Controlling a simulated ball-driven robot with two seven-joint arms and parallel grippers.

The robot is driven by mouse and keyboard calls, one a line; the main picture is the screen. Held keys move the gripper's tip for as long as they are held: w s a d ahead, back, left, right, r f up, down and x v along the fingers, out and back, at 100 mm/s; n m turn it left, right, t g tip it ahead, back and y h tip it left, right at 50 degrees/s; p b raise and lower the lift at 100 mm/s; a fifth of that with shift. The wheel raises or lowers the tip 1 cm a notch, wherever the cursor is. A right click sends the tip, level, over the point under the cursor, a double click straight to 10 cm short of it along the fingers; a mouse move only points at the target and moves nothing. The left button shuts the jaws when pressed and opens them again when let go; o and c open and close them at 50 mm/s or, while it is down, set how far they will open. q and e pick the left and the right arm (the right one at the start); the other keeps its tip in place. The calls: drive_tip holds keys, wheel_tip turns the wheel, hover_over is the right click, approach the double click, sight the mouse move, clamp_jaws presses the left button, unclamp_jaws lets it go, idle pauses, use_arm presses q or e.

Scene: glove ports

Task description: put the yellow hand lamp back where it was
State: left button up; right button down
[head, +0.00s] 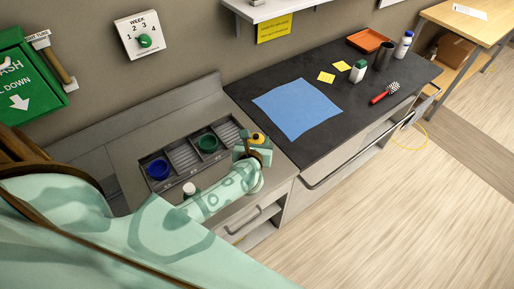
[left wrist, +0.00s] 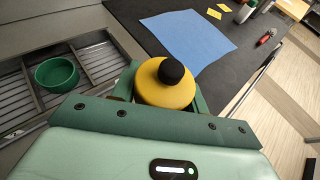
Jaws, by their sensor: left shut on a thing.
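The yellow hand lamp (head: 257,139) has a rounded yellow body and a black knob on top. It also shows close up in the left wrist view (left wrist: 160,92). My left gripper (head: 252,150) is shut on it, with a green finger on either side of the lamp. It holds the lamp near the right end of the slatted rack, by the border between the grey counter and the black worktop. The lamp's lower part is hidden by my gripper, so I cannot tell its height above the counter. My right gripper is not in view.
A blue bowl (head: 158,169) and a green bowl (head: 208,143) sit in the slatted rack (head: 184,158). A white-capped item (head: 189,188) stands beside my forearm. A blue sheet (head: 297,108) lies on the black worktop (head: 345,117); a red-handled tool (head: 379,97) and small containers lie farther right.

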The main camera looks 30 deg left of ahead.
use_arm(q)
drive_tip(key=f, duration=0.1)
drive_tip(key=f+b, duration=0.1)
drive_tip(key=shift+d+f, duration=0.35)
drive_tip(key=shift+w+d+f, duration=0.1)
drive_tip(key=shift+w+d, duration=0.05)
drive_tip(key=shift+w, duration=0.05)
drive_tip(key=shift+s+a, duration=0.15)
drive_tip(key=shift+a, duration=0.1)
drive_tip(key=o, duration=0.6)
drive_tip(key=shift+f, duration=0.15)
drive_tip(key=o, duration=0.4)
drive_tip(key=shift+d, duration=0.1)
drive_tip(key=shift+o, duration=0.2)
drive_tip(key=shift+r, duration=0.3)
drive_tip(key=p+v, duration=0.1)
drive_tip(key=v, duration=1.1)
drive_tip(key=shift+f, duration=0.15)
